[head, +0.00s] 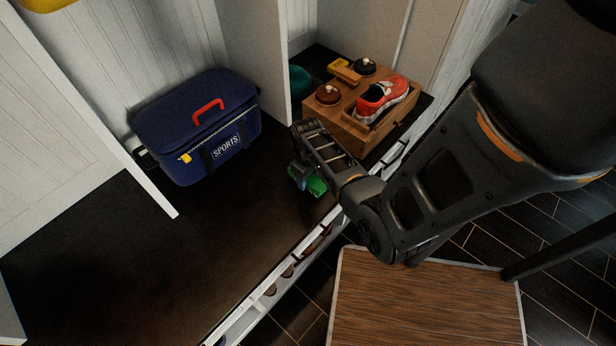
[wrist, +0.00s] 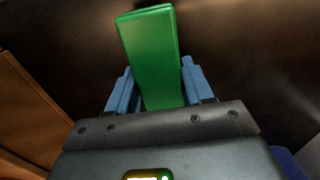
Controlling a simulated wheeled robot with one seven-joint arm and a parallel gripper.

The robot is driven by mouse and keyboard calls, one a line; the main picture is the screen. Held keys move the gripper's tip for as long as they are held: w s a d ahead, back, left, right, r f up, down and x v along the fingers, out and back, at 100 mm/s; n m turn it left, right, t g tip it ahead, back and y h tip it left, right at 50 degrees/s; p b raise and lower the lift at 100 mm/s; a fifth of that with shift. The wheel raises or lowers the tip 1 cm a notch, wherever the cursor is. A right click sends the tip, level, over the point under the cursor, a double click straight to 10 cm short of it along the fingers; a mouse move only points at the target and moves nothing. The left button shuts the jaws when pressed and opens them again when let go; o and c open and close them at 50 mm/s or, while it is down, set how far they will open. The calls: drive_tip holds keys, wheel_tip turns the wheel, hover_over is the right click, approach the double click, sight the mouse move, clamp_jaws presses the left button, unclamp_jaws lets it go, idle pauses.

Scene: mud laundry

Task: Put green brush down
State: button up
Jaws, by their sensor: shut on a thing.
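The green brush (head: 317,186) is held in my gripper (head: 306,178) over the dark bench surface (head: 150,240). In the wrist view the green brush (wrist: 153,55) stands up between the blue fingers of my gripper (wrist: 156,90), which are shut on it. Its bristles cannot be made out. The head view shows the brush low near the front of the bench, right of the blue sports bag. I cannot tell whether it touches the surface.
A blue sports bag (head: 195,125) with a red handle stands on the left. A wooden box (head: 345,126) with a red shoe (head: 383,97) and round brown items stands behind my gripper. A white divider (head: 262,60) separates them. The bench's left-front area is clear.

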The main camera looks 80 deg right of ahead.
drive_tip(key=shift+f, duration=0.2)
drive_tip(key=o, duration=1.1)
drive_tip(key=shift+r, duration=0.1)
